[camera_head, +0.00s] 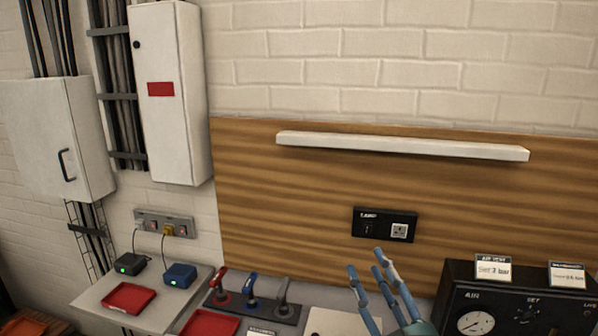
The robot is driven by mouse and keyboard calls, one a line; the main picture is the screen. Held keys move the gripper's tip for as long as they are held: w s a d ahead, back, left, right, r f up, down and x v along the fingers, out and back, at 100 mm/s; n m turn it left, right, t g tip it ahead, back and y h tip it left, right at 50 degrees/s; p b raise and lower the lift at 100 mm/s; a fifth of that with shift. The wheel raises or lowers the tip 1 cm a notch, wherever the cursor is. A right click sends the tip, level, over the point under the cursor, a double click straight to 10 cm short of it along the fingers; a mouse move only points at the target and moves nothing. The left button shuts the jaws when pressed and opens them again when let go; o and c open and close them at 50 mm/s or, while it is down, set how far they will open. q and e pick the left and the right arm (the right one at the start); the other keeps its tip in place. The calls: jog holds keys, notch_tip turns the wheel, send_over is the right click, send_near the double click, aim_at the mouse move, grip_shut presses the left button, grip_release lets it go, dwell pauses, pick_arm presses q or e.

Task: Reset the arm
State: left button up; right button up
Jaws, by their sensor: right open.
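My right gripper (366,264) comes in at the bottom edge, right of the middle. Its slim blue-grey fingers point up and stand apart, open, with nothing between them. They are in front of the wooden back panel (300,215) and below a black socket plate (384,225) labelled LAMP. Most of the right arm is out of the picture. My left gripper is not in view.
A black AIR box (520,310) with a gauge and cards stands close on the right. Red, blue and grey levers (252,289) stand at left, beside red trays (129,298) and small plugged-in boxes (180,275). A white shelf (400,146) juts out above.

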jog(key=s+d+f+m+g+h, duration=0.2)
jog(key=s+d+f+g, duration=0.1)
jog(key=f, duration=0.4)
jog(key=s+d+f+m+g+h, duration=0.1)
jog(key=s+d+f+g+h, duration=0.2)
jog(key=f, duration=0.5)
jog(key=s+d+f+m+g+h, duration=0.2)
jog(key=s+d+f, duration=0.15)
jog(key=f, duration=0.35)
jog(key=s+a+f+n+g+y, duration=0.15)
jog(key=s+f+g, duration=0.4)
jog(key=s, duration=0.55)
jog(key=s+a+f+n+g, duration=0.15)
jog(key=s+f+g, duration=0.25)
jog(key=s+f, duration=0.45)
jog(key=s+f+b, duration=0.3)
jog(key=f+b, duration=0.5)
jog(key=f, duration=2.5)
jog(key=s+d+f+g+b, duration=0.1)
jog(key=s+f+b, duration=0.2)
jog(key=s+f, duration=0.5)
jog(key=s+d+f+g+b, duration=0.1)
jog(key=s+d+f+b, duration=0.1)
jog(key=s+f, duration=0.7)
notch_tip(320, 180, down, 5)
jog(key=shift+m+b, duration=0.3)
jog(key=shift+b, duration=0.35)
